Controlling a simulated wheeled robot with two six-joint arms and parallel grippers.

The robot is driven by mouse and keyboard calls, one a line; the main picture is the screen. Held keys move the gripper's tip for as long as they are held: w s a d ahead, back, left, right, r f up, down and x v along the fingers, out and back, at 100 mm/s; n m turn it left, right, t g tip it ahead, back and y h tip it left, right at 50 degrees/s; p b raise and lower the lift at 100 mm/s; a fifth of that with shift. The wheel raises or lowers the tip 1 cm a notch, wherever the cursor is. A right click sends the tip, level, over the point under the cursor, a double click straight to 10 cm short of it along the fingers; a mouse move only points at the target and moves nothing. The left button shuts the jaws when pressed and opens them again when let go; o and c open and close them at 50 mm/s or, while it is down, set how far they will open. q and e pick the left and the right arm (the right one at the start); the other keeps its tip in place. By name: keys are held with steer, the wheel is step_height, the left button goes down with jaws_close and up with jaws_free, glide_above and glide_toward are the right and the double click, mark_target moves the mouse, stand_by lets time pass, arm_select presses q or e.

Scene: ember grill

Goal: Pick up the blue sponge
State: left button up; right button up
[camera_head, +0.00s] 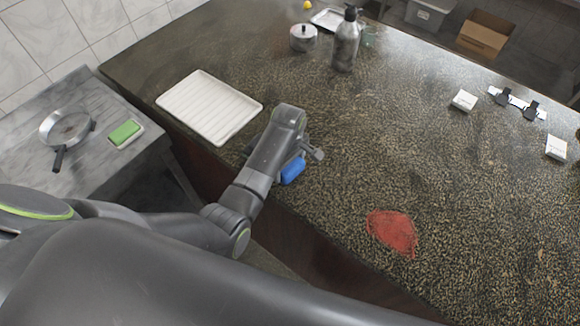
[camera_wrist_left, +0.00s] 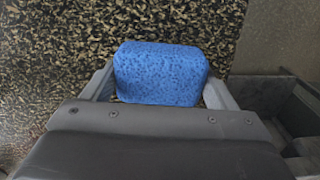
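The blue sponge (camera_head: 293,170) is at the near edge of the speckled counter, beside the white ribbed tray. My left gripper (camera_head: 300,157) is right at the sponge, with its arm coming in from the left. In the left wrist view, the sponge (camera_wrist_left: 160,73) fills the space between the two fingers of my left gripper (camera_wrist_left: 162,88), one on each side. I see no clear gap, but their tips are partly hidden, so I cannot tell whether they press on it. My right gripper is not in view.
The white tray (camera_head: 208,104) lies just left of the gripper. A red patch (camera_head: 392,232) is on the counter to the right. A pot (camera_head: 303,38) and a metal bottle (camera_head: 345,42) stand at the back. A green sponge (camera_head: 124,132) and a pan (camera_head: 66,128) are on the left side table.

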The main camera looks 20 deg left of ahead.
arm_select(q)
steer(key=shift+w+a, duration=0.1)
steer(key=c, duration=0.3)
steer(key=shift+w+r, duration=0.1)
steer(key=shift+r, duration=0.3)
step_height(320, 180, up, 6)
steer(key=shift+f+b, duration=0.15)
steer(key=shift+b, duration=0.75)
step_height(320, 180, up, 3)
steer(key=shift+r+p, duration=0.2)
steer(key=shift+p, duration=0.55)
